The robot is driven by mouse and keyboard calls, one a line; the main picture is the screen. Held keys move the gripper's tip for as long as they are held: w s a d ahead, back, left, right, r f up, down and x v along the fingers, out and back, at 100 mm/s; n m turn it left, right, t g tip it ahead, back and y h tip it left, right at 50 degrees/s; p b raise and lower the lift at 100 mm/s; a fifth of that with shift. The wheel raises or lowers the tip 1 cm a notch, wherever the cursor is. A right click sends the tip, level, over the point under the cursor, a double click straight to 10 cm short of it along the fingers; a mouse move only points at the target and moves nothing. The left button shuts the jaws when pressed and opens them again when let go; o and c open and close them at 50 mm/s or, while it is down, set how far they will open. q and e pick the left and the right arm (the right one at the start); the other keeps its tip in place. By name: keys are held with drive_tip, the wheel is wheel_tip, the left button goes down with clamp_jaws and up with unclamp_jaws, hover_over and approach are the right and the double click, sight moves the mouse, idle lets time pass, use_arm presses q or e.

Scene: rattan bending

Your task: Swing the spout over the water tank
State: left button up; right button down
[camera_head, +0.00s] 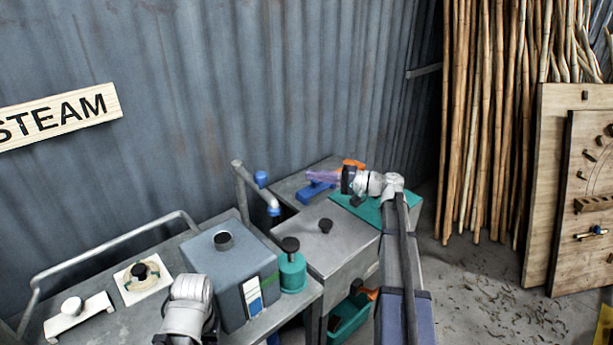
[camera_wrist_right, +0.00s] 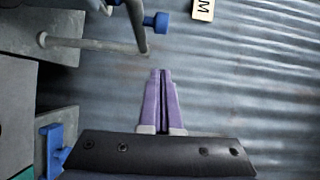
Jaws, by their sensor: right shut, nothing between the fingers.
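The spout (camera_head: 256,187) is a bent grey pipe with a blue tip, standing at the back of the bench, and a blue knob sits beside its arm. The pipe and knob also show in the right wrist view (camera_wrist_right: 136,25). The water tank appears to be the blue-grey box (camera_head: 205,273) with a dark round opening on top; the spout tip is behind and right of that opening. My right gripper (camera_head: 308,175) is shut and empty, its purple fingers pointing left, to the right of the spout and apart from it. My left gripper is out of view; only the wrist shows.
A teal bottle (camera_head: 292,273) stands beside the box. A grey cabinet (camera_head: 330,240) with a black knob lies below my right gripper. A blue clamp-like part (camera_head: 316,191) is close under the fingers. Corrugated wall (camera_head: 330,80) stands behind; rattan poles (camera_head: 485,120) are at right.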

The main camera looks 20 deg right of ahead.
sight(259, 186)
drive_tip(key=w+a, duration=0.4)
drive_tip(key=a, duration=0.5)
drive_tip(key=shift+w+a+f, duration=0.25)
drive_tip(key=shift+a, duration=0.15)
drive_tip(key=s+a+m+t+h, duration=0.1)
drive_tip(key=a, duration=0.1)
drive_tip(key=s+a+m+t+h, duration=0.1)
drive_tip(key=a, duration=0.1)
drive_tip(key=a+m+t+h, duration=0.1)
drive_tip(key=a+h, duration=0.1)
drive_tip(key=shift+s+a+m+t, duration=0.3)
drive_tip(key=shift+s+a, duration=0.1)
drive_tip(key=w+a+m+t+h, duration=0.1)
drive_tip(key=a+h, duration=0.1)
drive_tip(key=a, duration=0.5)
drive_tip(key=shift+m+h, duration=0.3)
drive_tip(key=shift+m, duration=0.1)
drive_tip(key=shift+a, duration=0.15)
